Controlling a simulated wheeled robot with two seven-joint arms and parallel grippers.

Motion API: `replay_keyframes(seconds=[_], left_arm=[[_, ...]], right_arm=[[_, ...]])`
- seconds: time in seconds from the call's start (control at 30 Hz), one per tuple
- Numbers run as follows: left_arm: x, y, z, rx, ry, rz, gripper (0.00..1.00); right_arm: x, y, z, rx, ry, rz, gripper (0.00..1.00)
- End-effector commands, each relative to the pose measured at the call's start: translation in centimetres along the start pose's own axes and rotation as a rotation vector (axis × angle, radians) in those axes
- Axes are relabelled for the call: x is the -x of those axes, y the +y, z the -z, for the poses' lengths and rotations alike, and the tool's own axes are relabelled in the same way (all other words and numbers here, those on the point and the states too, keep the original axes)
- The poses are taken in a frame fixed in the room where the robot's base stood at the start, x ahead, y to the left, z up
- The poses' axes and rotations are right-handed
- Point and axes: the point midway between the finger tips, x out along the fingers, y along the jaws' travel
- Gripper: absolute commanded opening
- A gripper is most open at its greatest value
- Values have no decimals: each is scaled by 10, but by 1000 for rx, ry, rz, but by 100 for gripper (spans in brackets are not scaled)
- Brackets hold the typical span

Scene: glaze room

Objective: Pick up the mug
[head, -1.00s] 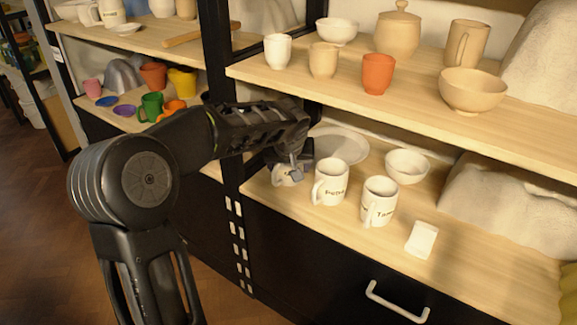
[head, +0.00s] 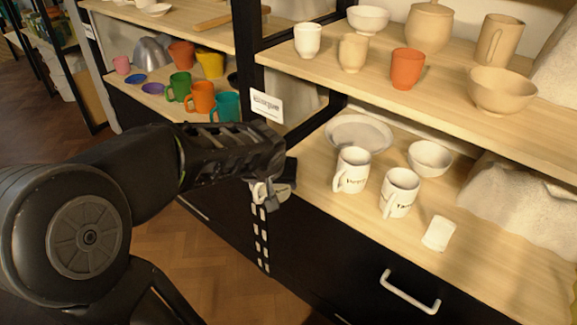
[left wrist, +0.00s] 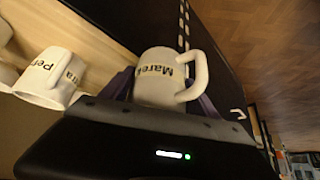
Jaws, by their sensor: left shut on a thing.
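My left gripper (head: 272,192) is shut on a white mug (left wrist: 158,78) with dark lettering that looks like "Marek". In the left wrist view the mug sits between the two fingers, with its handle to the right. In the head view the gripper hides most of this mug, and it is just off the front edge of the lower shelf. Two other white lettered mugs, one (head: 353,170) nearer the gripper and one (head: 399,192) further right, stand on that shelf. My right gripper is not in view.
On the lower shelf (head: 330,215) are a grey plate (head: 358,133), a white bowl (head: 430,158) and a small white block (head: 439,233). A black shelf post (head: 246,60) rises beside my arm. Below is a drawer handle (head: 410,292). Open floor (head: 215,250) lies left of the cabinet.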

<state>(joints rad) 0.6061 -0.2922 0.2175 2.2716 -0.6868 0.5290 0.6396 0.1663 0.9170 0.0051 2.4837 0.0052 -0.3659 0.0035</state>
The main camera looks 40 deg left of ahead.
Motion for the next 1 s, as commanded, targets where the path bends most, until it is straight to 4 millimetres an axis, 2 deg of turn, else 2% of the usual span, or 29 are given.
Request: replay_keyframes(seconds=[0.1,0.3,1.0], left_arm=[[9,-9,-10,1,2,1,15],[14,-16,-19,0,2,-1,15],[13,-15,-20,-3,1,-2,15]], right_arm=[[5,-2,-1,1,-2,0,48],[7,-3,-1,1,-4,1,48],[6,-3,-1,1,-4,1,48]])
